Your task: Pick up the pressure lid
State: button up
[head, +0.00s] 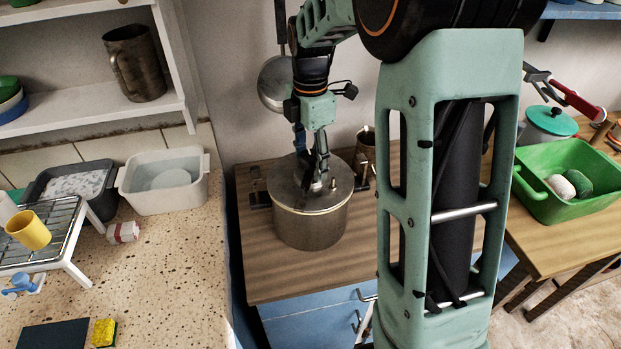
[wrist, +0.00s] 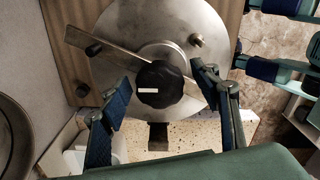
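The pressure lid (head: 284,187) is a round grey metal disc on top of a metal pot (head: 308,230), which stands on a wooden-topped blue cabinet (head: 270,285). In the wrist view the lid (wrist: 120,72) has a metal bar across it, a small valve and a black knob (wrist: 160,92) with a white mark. My gripper (head: 320,180) points down over the lid's middle. In the wrist view my gripper (wrist: 162,85) is open, with one blue-padded finger on each side of the knob and visible gaps to it. Whether the fingertips reach knob height I cannot tell.
A metal mug (head: 364,150) stands close behind the pot, and a ladle (head: 274,85) hangs on the wall. At left, a speckled counter holds a grey tub (head: 165,183) and a rack with a yellow cup (head: 28,230). A green basin (head: 565,190) sits at right.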

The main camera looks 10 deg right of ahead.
grip_shut()
jog(key=shift+r, duration=0.15)
dwell(0.4)
